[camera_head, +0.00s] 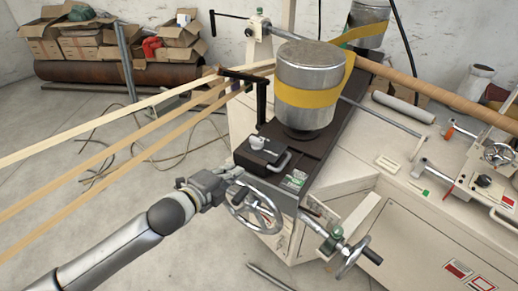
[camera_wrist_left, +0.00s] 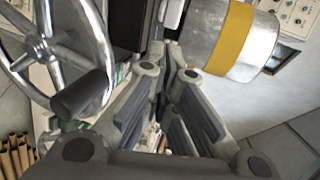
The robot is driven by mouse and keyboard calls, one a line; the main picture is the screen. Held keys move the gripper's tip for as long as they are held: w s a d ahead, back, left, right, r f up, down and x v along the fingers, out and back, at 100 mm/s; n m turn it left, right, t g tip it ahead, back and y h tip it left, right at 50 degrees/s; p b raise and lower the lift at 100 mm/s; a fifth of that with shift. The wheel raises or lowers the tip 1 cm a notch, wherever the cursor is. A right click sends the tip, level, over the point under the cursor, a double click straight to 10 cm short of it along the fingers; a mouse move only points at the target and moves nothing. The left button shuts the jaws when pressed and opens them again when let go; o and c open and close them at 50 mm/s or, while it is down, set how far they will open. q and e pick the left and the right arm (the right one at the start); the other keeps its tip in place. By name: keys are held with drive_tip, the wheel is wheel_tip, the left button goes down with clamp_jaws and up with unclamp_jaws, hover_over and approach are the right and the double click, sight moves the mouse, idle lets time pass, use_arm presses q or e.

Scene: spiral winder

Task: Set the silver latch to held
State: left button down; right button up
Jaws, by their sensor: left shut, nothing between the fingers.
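A small silver lever-like part (camera_head: 258,143) sits on top of the dark box of the winder; I take it for the silver latch, but it is too small to tell its setting. A curved silver handle (camera_head: 281,163) is at the box's right front edge. The latch cannot be made out in the wrist view. My right gripper is not in view.
A silver handwheel (camera_head: 240,212) stands close to my left gripper and fills the left of the wrist view (camera_wrist_left: 52,45). A metal cylinder with a yellow band (camera_head: 309,72) stands behind the box. Wooden strips (camera_head: 120,143) cross at the left.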

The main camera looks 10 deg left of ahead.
sight(258, 158)
use_arm(q)
drive_tip(key=shift+s+a, duration=0.1)
drive_tip(key=shift+s, duration=0.1)
drive_tip(key=p+x, duration=0.1)
drive_tip(key=x, duration=0.3)
drive_tip(key=r+p+x, duration=0.1)
drive_tip(key=x, duration=0.4)
drive_tip(key=p+x, duration=0.1)
drive_tip(key=x, duration=0.4)
drive_tip(key=shift+w+r+p, duration=0.2)
drive_tip(key=shift+p, duration=0.15)
